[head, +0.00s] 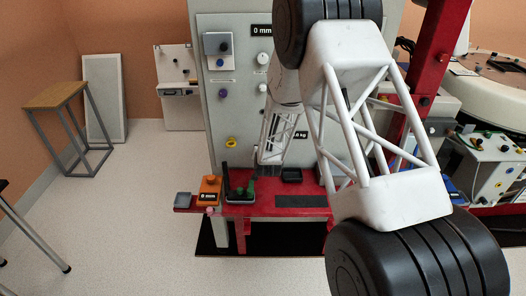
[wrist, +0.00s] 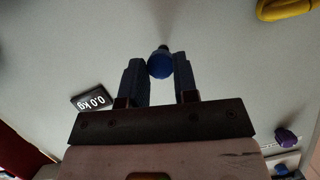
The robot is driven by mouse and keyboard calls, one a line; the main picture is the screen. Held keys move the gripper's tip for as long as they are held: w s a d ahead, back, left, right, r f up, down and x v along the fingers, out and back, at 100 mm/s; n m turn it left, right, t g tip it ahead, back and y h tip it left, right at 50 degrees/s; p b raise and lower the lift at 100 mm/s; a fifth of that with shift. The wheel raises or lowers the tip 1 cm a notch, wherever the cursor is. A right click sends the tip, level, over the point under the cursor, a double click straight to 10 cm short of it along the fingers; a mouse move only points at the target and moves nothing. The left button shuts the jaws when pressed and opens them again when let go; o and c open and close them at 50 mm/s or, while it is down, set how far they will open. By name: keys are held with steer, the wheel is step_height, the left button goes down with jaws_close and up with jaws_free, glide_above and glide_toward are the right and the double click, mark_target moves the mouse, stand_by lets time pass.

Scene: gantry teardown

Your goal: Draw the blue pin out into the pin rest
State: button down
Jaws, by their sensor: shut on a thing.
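The blue pin's round head (wrist: 160,66) shows in the wrist view between the two dark fingers of my gripper (wrist: 160,78), which are shut on it. A short dark part shows just beyond the blue head, against the grey panel (wrist: 215,50). I cannot tell how deep the pin sits in the panel.
The upright panel (head: 243,115) carries a purple knob (head: 224,93), a yellow knob (head: 231,143) and a white knob (head: 262,58). The red bench (head: 265,211) holds an orange box (head: 209,190) and a dark mat (head: 300,201).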

steer(key=shift+w, duration=0.85)
stand_by(0.6)
steer(key=shift+w, duration=1.2)
steer(key=c, duration=0.8)
jaws_free()
steer(key=shift+s+r, duration=0.1)
steer(key=shift+s, duration=0.05)
steer(key=v, duration=0.7)
steer(key=shift+s, duration=0.15)
steer(key=shift+s, duration=0.1)
steer(key=shift+s, duration=1.9)
